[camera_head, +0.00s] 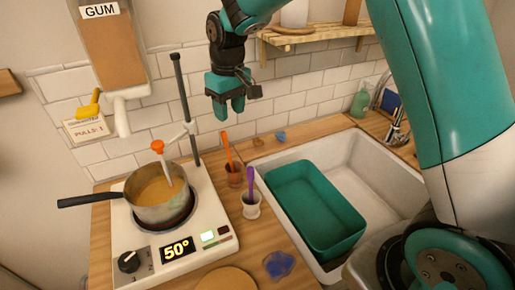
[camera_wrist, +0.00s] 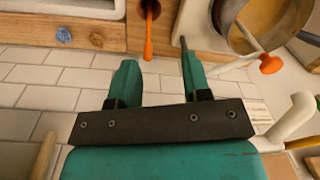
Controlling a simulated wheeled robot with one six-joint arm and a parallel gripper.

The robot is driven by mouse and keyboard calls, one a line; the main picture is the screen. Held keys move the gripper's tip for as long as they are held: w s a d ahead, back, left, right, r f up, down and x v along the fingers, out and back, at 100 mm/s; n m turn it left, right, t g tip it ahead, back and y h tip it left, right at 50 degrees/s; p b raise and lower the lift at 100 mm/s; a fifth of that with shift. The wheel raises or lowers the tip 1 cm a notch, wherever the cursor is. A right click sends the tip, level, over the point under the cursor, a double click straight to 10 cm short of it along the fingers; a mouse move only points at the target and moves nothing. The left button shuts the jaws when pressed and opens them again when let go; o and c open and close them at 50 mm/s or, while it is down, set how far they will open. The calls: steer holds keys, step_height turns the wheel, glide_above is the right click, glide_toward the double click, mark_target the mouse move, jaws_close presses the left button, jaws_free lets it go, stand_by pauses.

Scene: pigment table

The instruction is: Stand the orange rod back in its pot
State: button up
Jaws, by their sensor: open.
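The orange rod (camera_head: 228,150) stands, leaning a little, with its lower end in a small brown pot (camera_head: 235,179). The pot is on the wooden counter between the hot plate and the sink. My gripper (camera_head: 229,112) hangs above the rod, open and empty, pointing down. In the wrist view the orange rod (camera_wrist: 149,38) runs into the dark mouth of the pot (camera_wrist: 151,6). It lies beyond the tips of my open gripper (camera_wrist: 159,58), nearer the left finger, and appears apart from both fingers.
A purple rod (camera_head: 250,183) stands in a white pot (camera_head: 251,209) just in front. A saucepan (camera_head: 158,213) sits on the hot plate (camera_head: 187,254) at left, beside a tall stand post (camera_head: 186,110). A green basin (camera_head: 340,245) lies in the sink (camera_head: 375,190) at right.

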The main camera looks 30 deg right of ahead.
steer(key=s+a+r+n+y, duration=0.1)
steer(key=s+a+r, duration=0.1)
steer(key=s, duration=1.3)
steer(key=s+a+r+n+y, duration=0.2)
steer(key=s+r, duration=0.3)
steer(key=s, duration=0.9)
steer(key=shift+s+r+y, duration=0.15)
steer(key=shift+s+y, duration=0.15)
steer(key=shift+s, duration=0.05)
step_height(320, 180, down, 6)
steer(key=b, duration=0.5)
steer(key=shift+d+r+b, duration=0.1)
steer(key=shift+r+b, duration=0.1)
steer(key=shift+b, duration=0.1)
